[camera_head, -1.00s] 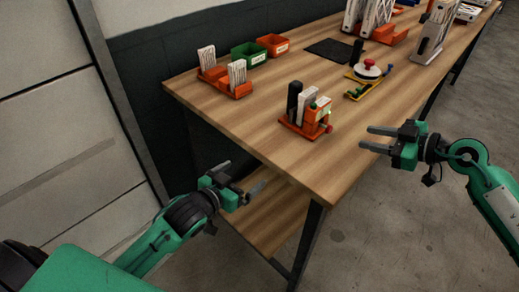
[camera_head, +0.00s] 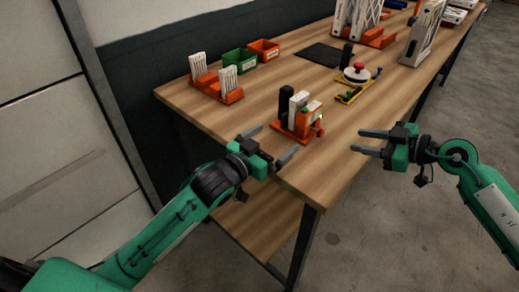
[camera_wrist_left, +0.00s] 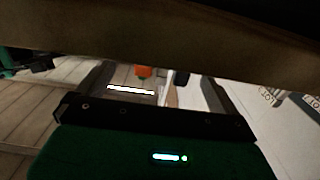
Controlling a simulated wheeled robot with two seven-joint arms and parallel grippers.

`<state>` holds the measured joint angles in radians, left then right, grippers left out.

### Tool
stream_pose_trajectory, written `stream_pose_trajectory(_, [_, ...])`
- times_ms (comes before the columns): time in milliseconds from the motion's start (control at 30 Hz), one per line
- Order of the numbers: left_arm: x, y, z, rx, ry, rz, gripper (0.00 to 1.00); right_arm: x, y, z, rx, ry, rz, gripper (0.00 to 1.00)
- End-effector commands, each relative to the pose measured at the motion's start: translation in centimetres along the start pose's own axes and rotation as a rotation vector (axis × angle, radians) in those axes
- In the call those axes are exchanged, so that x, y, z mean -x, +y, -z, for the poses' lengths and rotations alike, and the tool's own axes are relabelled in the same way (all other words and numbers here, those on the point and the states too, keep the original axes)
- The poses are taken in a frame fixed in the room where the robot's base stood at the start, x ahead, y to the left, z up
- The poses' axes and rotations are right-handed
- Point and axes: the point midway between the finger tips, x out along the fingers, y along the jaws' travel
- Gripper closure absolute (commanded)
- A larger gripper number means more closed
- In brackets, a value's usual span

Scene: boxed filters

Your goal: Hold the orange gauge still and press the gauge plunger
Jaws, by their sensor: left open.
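The orange gauge (camera_head: 307,119) stands near the front corner of the wooden table, on an orange base (camera_head: 287,136) with a black post (camera_head: 285,104) and a white boxed filter (camera_head: 297,101). A red knob, perhaps the plunger (camera_head: 321,132), shows at its right side. My left gripper (camera_head: 277,140) is open and empty at the table's front edge, just left and in front of the gauge, apart from it. A small orange part (camera_wrist_left: 143,71) shows between its fingers in the left wrist view. My right gripper (camera_head: 359,140) is open and empty, right of the gauge, beyond the table edge.
An orange rack (camera_head: 232,97) with white filters stands at the left, near green (camera_head: 237,62) and orange (camera_head: 264,50) bins. A yellow fixture with a round white part (camera_head: 356,76) stands behind the gauge at the right. A dark mat (camera_head: 320,54) lies at the back.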

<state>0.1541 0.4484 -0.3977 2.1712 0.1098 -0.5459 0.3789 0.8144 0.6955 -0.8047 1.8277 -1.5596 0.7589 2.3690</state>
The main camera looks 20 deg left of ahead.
Motion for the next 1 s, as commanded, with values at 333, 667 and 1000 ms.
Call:
stream_pose_trajectory(333, [-5.5, 0.0, 0.0, 0.0, 0.0, 0.001, 0.02, 0.0, 0.0, 0.0, 0.0, 0.0, 0.0, 0.64])
stream_pose_trajectory(667, [-6.8, 0.0, 0.0, -0.001, -0.001, 0.001, 0.02, 0.0, 0.0, 0.0, 0.0, 0.0, 0.0, 0.64])
stream_pose_trajectory(1000, [-6.8, 0.0, 0.0, 0.0, -0.001, 0.0, 0.37, 0.0, 0.0, 0.0, 0.0, 0.0, 0.0, 0.64])
